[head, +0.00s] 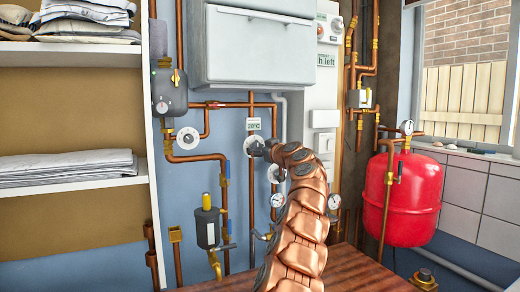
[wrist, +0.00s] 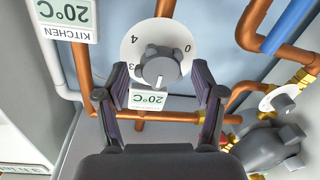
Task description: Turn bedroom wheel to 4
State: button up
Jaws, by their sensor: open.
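A white dial wheel (wrist: 134,48) with a grey knob (wrist: 160,66) is ahead of my gripper in the wrist view, which shows the scene upside down. The figures 0, 4 and 3 show on its face. The knob's white mark points down in the picture, towards a 20°C label (wrist: 149,101) partly hidden by the dial. The label's room name is not visible, so I cannot tell if this is the bedroom wheel. My gripper (wrist: 161,76) is open, one finger on each side of the knob, apparently not touching it. In the head view my gripper (head: 263,150) reaches that wheel (head: 254,144).
A KITCHEN 20°C label (wrist: 66,16) is at the upper left of the wrist view. Another white wheel (head: 187,138) is left of the gripper, by copper pipes. Pressure gauges, a grey cabinet (head: 258,48) and a red tank (head: 412,200) surround the arm.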

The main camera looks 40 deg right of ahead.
jog(key=shift+c, duration=0.3)
jog(key=c, duration=1.1)
